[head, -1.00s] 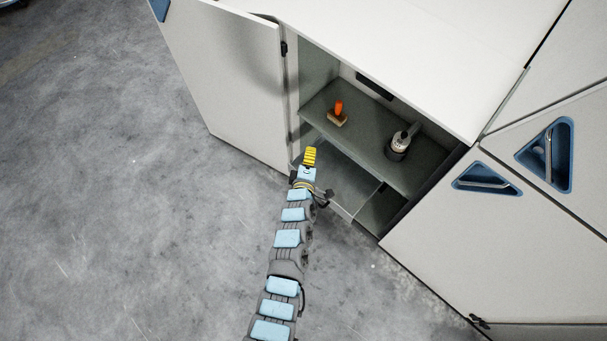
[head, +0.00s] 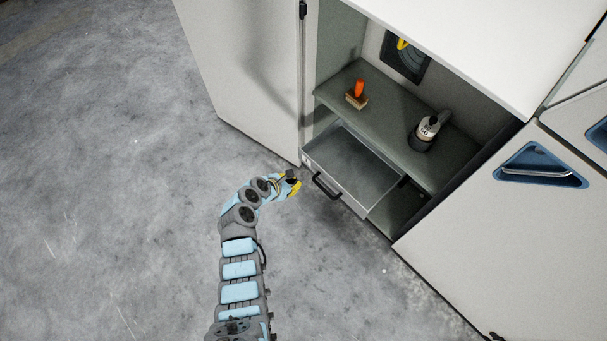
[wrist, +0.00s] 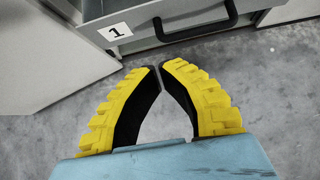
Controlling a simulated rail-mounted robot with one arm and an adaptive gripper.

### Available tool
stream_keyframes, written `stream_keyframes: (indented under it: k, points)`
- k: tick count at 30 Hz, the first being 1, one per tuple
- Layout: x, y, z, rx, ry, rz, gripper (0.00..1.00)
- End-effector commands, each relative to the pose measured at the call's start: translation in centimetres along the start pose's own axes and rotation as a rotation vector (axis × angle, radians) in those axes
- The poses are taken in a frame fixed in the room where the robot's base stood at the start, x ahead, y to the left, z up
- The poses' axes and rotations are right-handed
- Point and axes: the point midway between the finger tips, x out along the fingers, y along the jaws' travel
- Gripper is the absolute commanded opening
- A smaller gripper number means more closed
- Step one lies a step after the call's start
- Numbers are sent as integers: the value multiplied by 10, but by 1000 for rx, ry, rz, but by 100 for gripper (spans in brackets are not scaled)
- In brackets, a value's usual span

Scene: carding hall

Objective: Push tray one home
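Tray one is a grey open-topped drawer (head: 365,170) low in the open cabinet, pulled partly out and apparently empty. Its front bears a black bow handle (head: 327,187). In the wrist view the tray front (wrist: 195,12) carries a white label with "1" (wrist: 115,31), and the handle (wrist: 195,36) crosses the top. My gripper (head: 296,186) is just left of the handle, in front of the tray. In the wrist view the yellow-and-black fingers of my gripper (wrist: 160,67) meet at their tips with nothing between them, just short of the handle.
The cabinet door (head: 250,75) stands open on the left. A shelf (head: 385,110) above the tray holds a wooden brush with an orange handle (head: 357,95) and a grey-and-white bottle (head: 426,130). Closed panels with a blue recessed handle (head: 540,167) stand right. Floor in front is clear.

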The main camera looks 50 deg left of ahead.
Motion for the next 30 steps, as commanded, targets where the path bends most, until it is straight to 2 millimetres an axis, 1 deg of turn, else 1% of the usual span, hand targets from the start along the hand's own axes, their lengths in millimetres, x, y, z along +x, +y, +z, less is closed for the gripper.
stream_keyframes:
  k: [6,9,23,27,30]
  points:
    - [28,2,1,4,-3,4,0]
    - [41,0,-1,4,-1,0,0]
    - [97,0,-1,5,0,2,0]
    - [108,2,16,9,-4,6,0]
    - [115,1,22,9,-1,4,0]
